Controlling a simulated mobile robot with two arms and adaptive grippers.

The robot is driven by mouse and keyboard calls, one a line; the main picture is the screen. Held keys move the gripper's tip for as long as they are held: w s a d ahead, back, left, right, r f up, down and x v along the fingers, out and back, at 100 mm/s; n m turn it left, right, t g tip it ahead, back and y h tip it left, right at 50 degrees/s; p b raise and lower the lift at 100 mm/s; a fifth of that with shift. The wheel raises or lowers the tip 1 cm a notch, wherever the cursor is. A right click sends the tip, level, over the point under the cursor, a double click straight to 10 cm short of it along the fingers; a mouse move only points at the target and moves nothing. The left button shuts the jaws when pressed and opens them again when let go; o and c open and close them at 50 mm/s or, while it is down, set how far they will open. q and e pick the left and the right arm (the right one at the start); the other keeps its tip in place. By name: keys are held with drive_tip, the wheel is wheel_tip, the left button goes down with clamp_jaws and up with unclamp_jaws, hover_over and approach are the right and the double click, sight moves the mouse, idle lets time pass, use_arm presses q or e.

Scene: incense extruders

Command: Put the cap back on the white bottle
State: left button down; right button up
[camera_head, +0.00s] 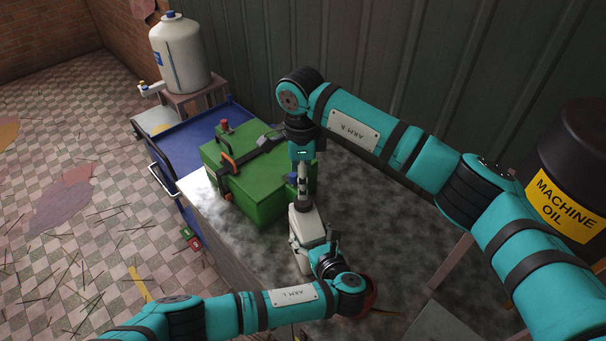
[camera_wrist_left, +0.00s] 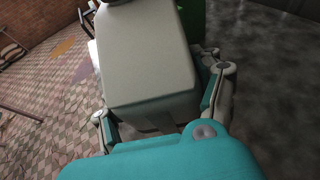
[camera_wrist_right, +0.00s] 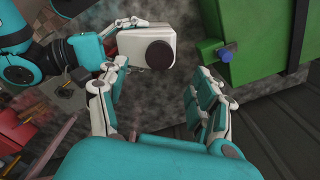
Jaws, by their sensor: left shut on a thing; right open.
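The white bottle (camera_head: 306,228) stands upright on the bench, beside the green box. My left gripper (camera_head: 318,248) is shut on its body; in the left wrist view a finger lies on each side of the bottle (camera_wrist_left: 150,65). A dark round piece, seemingly the cap (camera_wrist_right: 153,53), sits on top of the bottle in the right wrist view. I cannot tell how tightly it is seated. My right gripper (camera_head: 302,188) is just above the bottle top, pointing down. Its fingers (camera_wrist_right: 150,82) are spread and empty in the right wrist view.
The green box (camera_head: 258,200) with a blue knob (camera_wrist_right: 226,55) stands close to the bottle. A blue cart (camera_head: 190,140) and a large white tank (camera_head: 180,55) are behind it. A machine oil drum (camera_head: 570,150) stands at the right. Bare bench (camera_head: 385,225) lies right of the bottle.

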sight(308, 228)
drive_tip(key=n, duration=0.4)
drive_tip(key=shift+d+r+n, duration=0.1)
drive_tip(key=shift+n, duration=0.2)
drive_tip(key=n, duration=0.3)
drive_tip(key=shift+r+n, duration=0.1)
drive_tip(key=shift+n, duration=0.2)
drive_tip(key=shift+f, duration=4.05)
